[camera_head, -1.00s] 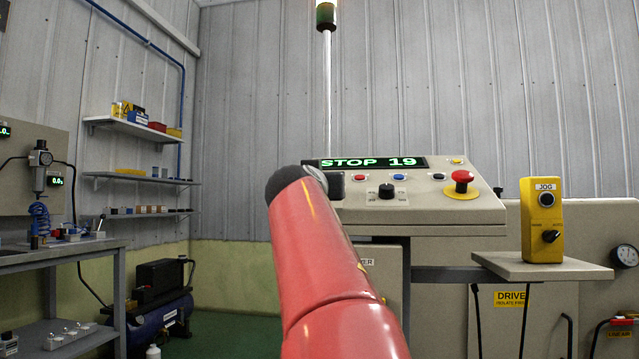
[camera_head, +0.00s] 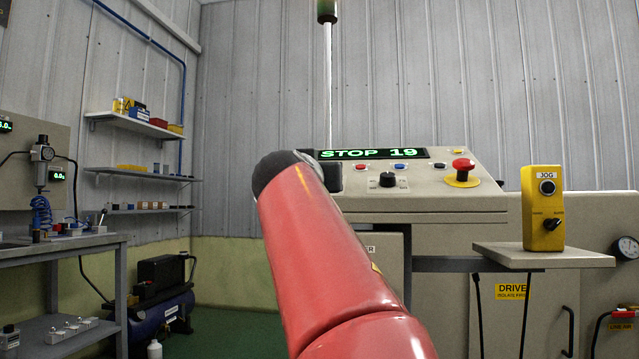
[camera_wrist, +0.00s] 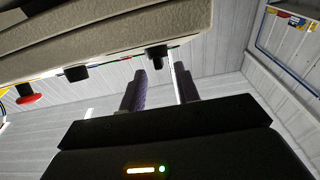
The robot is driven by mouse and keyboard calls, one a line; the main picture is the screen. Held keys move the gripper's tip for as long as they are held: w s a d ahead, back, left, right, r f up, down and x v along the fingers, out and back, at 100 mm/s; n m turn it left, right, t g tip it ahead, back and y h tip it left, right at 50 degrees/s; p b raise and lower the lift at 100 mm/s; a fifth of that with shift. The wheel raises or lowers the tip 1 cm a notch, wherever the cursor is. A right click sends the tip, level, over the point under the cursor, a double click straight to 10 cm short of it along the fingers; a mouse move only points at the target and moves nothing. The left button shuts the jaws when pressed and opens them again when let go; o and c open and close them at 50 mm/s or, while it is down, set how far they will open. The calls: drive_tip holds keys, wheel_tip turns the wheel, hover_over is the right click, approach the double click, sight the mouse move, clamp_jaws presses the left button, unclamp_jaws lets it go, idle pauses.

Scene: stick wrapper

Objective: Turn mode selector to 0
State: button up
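The sloped console (camera_head: 440,204) carries a black rotary knob (camera_head: 387,180) with small marks around it, too small to read. In the wrist view, black knobs show at the console's edge, one nearer the fingers (camera_wrist: 156,57) and one further left (camera_wrist: 76,73). I cannot tell which knob is the mode selector. My gripper (camera_wrist: 160,88) is open, its two dark fingers apart with nothing between them. The nearer knob appears just beyond the gap, not visibly touched. In the head view my red arm hides my fingers and the console's left part.
A red mushroom button (camera_head: 463,169) stands on the console's right side, below a display (camera_head: 373,153) reading STOP 19. A yellow JOG box (camera_head: 543,207) with its own black selector stands on a shelf (camera_head: 540,256) at right. A workbench (camera_head: 65,243) stands at left.

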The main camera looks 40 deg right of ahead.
drive_tip(key=shift+v, duration=1.5)
drive_tip(key=shift+w+f, duration=0.1)
drive_tip(key=shift+f, duration=0.05)
drive_tip(key=a+f+n+g+y, duration=0.1)
drive_tip(key=a+f+n+y, duration=0.35)
drive_tip(key=f, duration=1.15)
drive_tip(key=s+a+f+n+g+y, duration=0.25)
drive_tip(key=s+a+f, duration=0.4)
drive_tip(key=f, duration=0.55)
drive_tip(key=s+a+f+n+g+y, duration=0.1)
drive_tip(key=s+a+f+g+y, duration=0.1)
drive_tip(key=s+a+f+y, duration=0.65)
drive_tip(key=s+a+f+n+g+h, duration=0.15)
drive_tip(key=a+f, duration=0.35)
drive_tip(key=f, duration=0.9)
wheel_tip(320, 180, up, 12)
drive_tip(key=p, duration=1.2)
drive_tip(key=shift+d+y, duration=0.2)
drive_tip(key=shift+y, duration=0.1)
drive_tip(key=shift+w+f, duration=0.1)
drive_tip(key=shift+w, duration=0.05)
